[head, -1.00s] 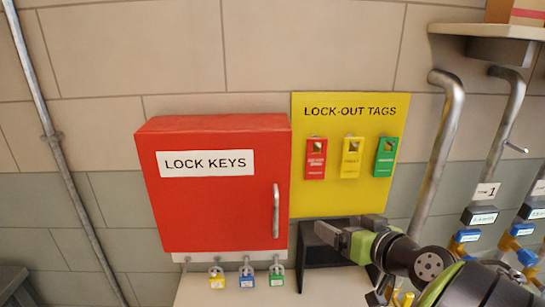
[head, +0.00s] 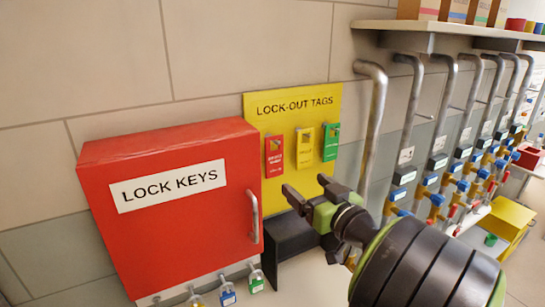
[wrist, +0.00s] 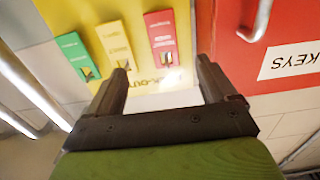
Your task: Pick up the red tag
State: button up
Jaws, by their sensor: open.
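The red tag (head: 274,156) hangs on the yellow lock-out tags board (head: 262,207), leftmost of three tags in the head view. A yellow tag (head: 305,148) and a green tag (head: 331,142) hang to its right. In the wrist view the picture is upside down, and the red tag (wrist: 161,36) is the rightmost of the three. My gripper (head: 305,190) is open and empty, just below the tags and in front of the board. In the wrist view my gripper (wrist: 163,72) has its two fingers apart, with the red tag beyond them, not between them.
A red lock keys cabinet (head: 165,240) with a metal handle (head: 253,216) stands out close left of the board. A dark bracket (head: 285,245) is under the board. A vertical pipe (head: 374,125) and a shelf (head: 460,38) are to the right.

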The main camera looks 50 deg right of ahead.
aim_at(275, 162)
jog(key=p+x, duration=0.2)
jog(key=x, duration=0.5)
jog(key=p+x, duration=0.1)
jog(key=x, duration=0.6)
jog(key=shift+w+a+f+p, duration=0.1)
jog(key=shift+a+f+p, duration=0.1)
jog(key=shift+p, duration=0.15)
jog(key=shift+a, duration=0.1)
jog(key=shift+c, duration=0.3)
jog(key=c, duration=1)
